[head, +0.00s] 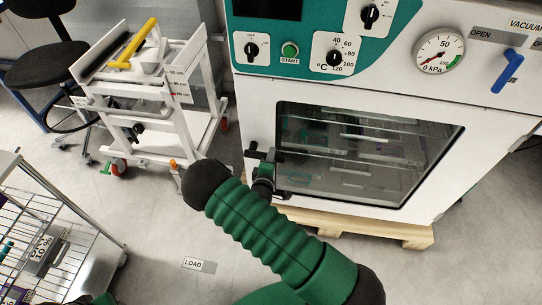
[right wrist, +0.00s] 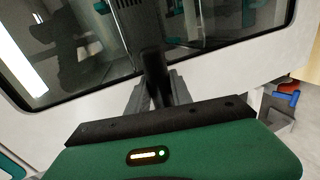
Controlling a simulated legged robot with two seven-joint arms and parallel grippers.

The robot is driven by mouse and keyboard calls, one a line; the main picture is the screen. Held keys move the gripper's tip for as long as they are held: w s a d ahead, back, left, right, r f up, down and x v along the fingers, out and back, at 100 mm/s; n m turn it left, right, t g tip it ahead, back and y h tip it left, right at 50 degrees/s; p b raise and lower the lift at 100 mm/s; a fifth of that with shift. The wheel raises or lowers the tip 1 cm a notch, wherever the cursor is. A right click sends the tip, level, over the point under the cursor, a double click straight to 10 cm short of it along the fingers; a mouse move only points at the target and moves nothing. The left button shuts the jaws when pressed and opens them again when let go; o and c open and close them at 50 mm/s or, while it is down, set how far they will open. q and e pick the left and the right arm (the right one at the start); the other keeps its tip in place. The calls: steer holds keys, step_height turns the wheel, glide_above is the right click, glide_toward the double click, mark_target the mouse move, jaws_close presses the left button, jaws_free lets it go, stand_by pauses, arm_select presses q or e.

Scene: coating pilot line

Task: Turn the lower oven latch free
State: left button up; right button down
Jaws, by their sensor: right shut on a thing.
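The oven (head: 400,115) is a white cabinet with a teal control panel and a dark glass door window. The lower oven latch (head: 271,155) is black and sits at the lower left edge of the door. My right gripper (head: 263,178) is at this latch, partly hidden behind my own green forearm. In the right wrist view, my right gripper (right wrist: 158,98) is shut on the black latch handle (right wrist: 152,68), in front of the door glass. The latch's exact turn angle is hard to tell. My left gripper is not in view.
A white wheeled frame with a yellow handle (head: 137,44) stands left of the oven. A wire cart (head: 50,240) is at the lower left. A wooden pallet (head: 370,228) lies under the oven. Grey floor around the LOAD label (head: 193,264) is clear.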

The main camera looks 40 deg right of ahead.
steer(key=shift+w+a+r+n, duration=0.1)
steer(key=shift+a+n, duration=0.1)
steer(key=shift+n, duration=0.1)
steer(key=c, duration=1.1)
jaws_free()
steer(key=shift+c, duration=0.2)
steer(key=shift+d, duration=0.1)
